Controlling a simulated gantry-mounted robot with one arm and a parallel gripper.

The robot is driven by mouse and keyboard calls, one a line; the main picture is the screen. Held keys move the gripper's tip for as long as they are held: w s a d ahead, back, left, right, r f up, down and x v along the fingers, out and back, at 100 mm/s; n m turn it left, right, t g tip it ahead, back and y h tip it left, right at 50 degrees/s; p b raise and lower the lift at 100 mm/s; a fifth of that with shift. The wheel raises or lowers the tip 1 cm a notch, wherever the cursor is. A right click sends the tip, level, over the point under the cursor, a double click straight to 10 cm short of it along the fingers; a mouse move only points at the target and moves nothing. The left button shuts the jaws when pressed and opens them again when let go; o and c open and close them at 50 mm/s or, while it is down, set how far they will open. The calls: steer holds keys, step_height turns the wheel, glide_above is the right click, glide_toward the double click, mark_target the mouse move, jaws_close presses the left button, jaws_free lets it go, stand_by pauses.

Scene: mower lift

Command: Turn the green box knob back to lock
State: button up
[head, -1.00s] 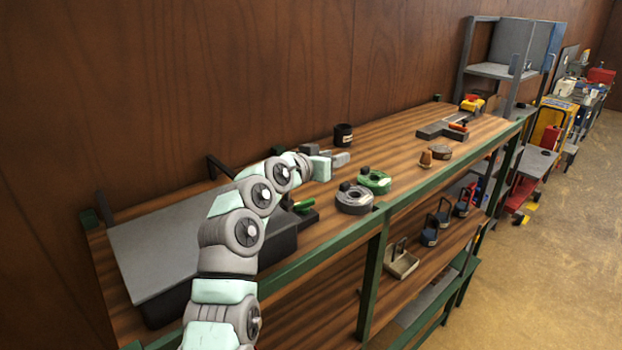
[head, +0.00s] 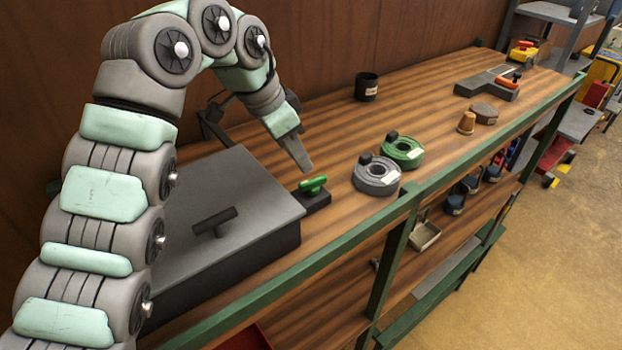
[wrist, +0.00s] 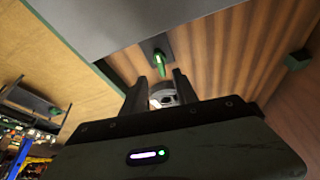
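The green knob (head: 313,184) sits on a small dark block (head: 317,202) at the right side of the grey box (head: 280,238) on the bench. In the wrist view the green knob (wrist: 160,64) shows just beyond the fingertips. My gripper (head: 303,166) points down and hovers just above and behind the knob, apart from it as far as I can tell. In the wrist view my gripper (wrist: 161,84) has its two dark fingers spread, with nothing held between them. The box's flat lid (head: 235,190) is down and carries a black T-shaped handle (head: 213,222).
A grey ring (head: 375,178) and a green ring (head: 403,152), each with a black knob, lie right of the block. A black cup (head: 366,86) stands near the wall. The bench between cup and rings is clear. A green rail (head: 480,155) edges the bench.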

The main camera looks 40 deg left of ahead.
mark_target(313, 179)
steer(key=p+x, duration=0.2)
steer(key=x, duration=0.5)
steer(key=shift+w+f, duration=0.2)
jaws_close()
stand_by(0.5)
